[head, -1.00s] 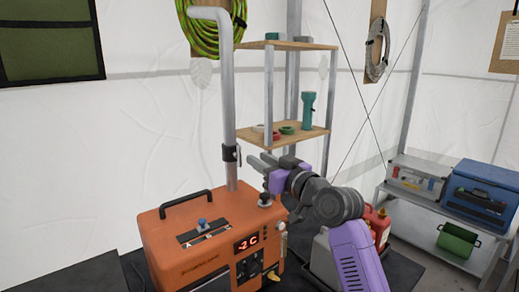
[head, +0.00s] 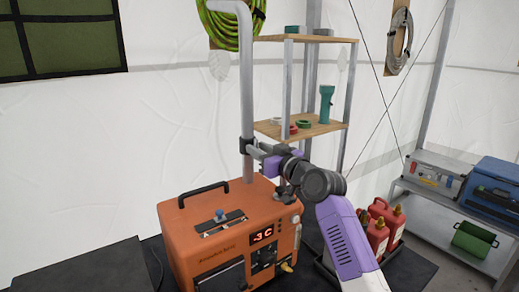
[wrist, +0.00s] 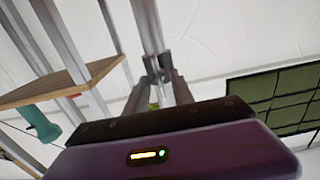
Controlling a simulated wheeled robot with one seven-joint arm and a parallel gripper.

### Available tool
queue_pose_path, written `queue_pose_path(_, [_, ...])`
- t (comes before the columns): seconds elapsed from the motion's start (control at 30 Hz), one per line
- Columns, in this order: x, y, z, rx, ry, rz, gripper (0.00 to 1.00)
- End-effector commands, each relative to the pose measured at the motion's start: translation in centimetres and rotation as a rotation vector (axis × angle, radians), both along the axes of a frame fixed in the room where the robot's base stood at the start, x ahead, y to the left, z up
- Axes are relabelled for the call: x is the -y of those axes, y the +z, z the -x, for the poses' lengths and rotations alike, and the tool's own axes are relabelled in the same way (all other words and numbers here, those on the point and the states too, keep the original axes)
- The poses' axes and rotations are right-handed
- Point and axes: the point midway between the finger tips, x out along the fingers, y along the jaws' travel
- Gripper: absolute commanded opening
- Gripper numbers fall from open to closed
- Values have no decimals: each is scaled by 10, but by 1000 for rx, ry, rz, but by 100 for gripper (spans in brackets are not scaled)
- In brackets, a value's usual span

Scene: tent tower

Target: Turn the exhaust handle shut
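The orange heater-like box (head: 230,235) stands at lower centre in the head view. A grey exhaust pipe (head: 247,90) rises from its top and bends left at the upper end. A black collar (head: 247,146) sits on the pipe; I take this for the exhaust handle's place, but its lever is not clear. My gripper (head: 257,152) is at the collar, from the right. In the wrist view, its two fingers (wrist: 158,85) are apart, with the dark collar (wrist: 157,64) at their tips. A small yellow-green patch shows between them. Contact cannot be told.
A wooden shelf (head: 300,128) with a teal torch (head: 326,104) stands behind on the right. Red canisters (head: 378,232) stand right of the box, beside my arm. A metal rack (head: 440,215) holds a blue case (head: 490,190). A dark surface (head: 85,272) is at lower left.

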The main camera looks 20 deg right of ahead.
Motion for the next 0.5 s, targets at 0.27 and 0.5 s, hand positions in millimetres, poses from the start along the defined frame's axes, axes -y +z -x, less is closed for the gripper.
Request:
queue_pose_path(0.27, [0,0,0,0,0,0,8])
queue_pose_path(0.5, [0,0,0,0,0,1,0])
